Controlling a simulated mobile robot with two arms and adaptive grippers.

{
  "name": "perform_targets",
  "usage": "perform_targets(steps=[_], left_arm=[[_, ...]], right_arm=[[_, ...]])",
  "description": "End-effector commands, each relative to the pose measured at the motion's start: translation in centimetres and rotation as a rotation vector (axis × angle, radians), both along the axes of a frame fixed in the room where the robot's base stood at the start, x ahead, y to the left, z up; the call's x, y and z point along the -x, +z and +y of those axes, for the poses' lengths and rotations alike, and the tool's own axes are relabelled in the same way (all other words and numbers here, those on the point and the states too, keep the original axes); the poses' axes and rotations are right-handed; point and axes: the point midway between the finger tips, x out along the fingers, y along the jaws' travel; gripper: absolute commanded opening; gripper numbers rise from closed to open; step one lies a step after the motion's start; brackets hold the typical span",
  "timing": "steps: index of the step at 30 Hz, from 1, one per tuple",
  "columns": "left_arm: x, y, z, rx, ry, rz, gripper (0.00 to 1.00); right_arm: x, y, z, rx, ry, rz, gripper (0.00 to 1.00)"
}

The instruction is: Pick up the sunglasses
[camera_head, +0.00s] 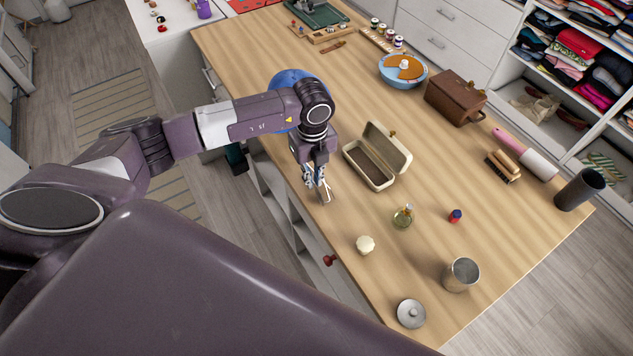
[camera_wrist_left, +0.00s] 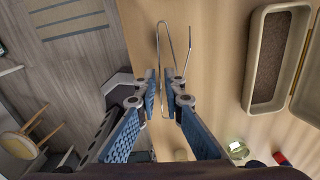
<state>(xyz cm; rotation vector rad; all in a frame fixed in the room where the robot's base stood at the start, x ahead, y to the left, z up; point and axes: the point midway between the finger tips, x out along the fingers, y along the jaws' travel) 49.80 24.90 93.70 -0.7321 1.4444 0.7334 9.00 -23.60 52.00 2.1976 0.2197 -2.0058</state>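The sunglasses show in the left wrist view as a thin wire frame (camera_wrist_left: 162,45) with slender arms, running between the fingers of my left gripper (camera_wrist_left: 162,84). The lenses are hard to make out. In the head view my left gripper (camera_head: 318,189) points down at the near left edge of the table, and the small pale wire shape of the sunglasses (camera_head: 326,196) shows at its fingertips. The fingers are close together, with a narrow gap around the frame. I cannot tell whether they press on it or whether it is lifted. My right gripper is not in view.
On the wooden table (camera_head: 330,270), an open beige case (camera_head: 366,166) lies just right of the gripper. A perfume bottle (camera_head: 403,216), a cream knob-like item (camera_head: 365,245), a metal cup (camera_head: 461,274) and a lid (camera_head: 411,313) stand nearer. The table edge is close on the left.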

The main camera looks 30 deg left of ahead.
Motion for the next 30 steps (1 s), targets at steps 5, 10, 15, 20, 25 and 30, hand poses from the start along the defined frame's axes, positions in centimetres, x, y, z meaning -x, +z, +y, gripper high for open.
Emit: perform_targets(steps=[5,10,15,20,25,30], left_arm=[[0.0,0.0,0.0,0.001,0.0,-0.001,0.0],[0.0,0.1,0.0,0.001,0.0,-0.001,0.0],[-0.1,0.2,0.0,0.0,0.0,-0.002,0.0],[-0.2,1.3,0.0,0.001,0.0,-0.004,0.0],[-0.2,4.0,0.0,0.003,-0.001,-0.007,0.0],[-0.3,8.4,0.0,0.001,-0.001,-0.009,0.0]], right_arm=[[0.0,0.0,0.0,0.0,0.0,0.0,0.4],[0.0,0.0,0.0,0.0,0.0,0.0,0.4],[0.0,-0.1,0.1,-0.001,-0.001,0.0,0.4],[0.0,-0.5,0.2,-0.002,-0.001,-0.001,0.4],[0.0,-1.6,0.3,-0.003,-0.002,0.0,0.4],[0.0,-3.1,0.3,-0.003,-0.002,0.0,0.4]])
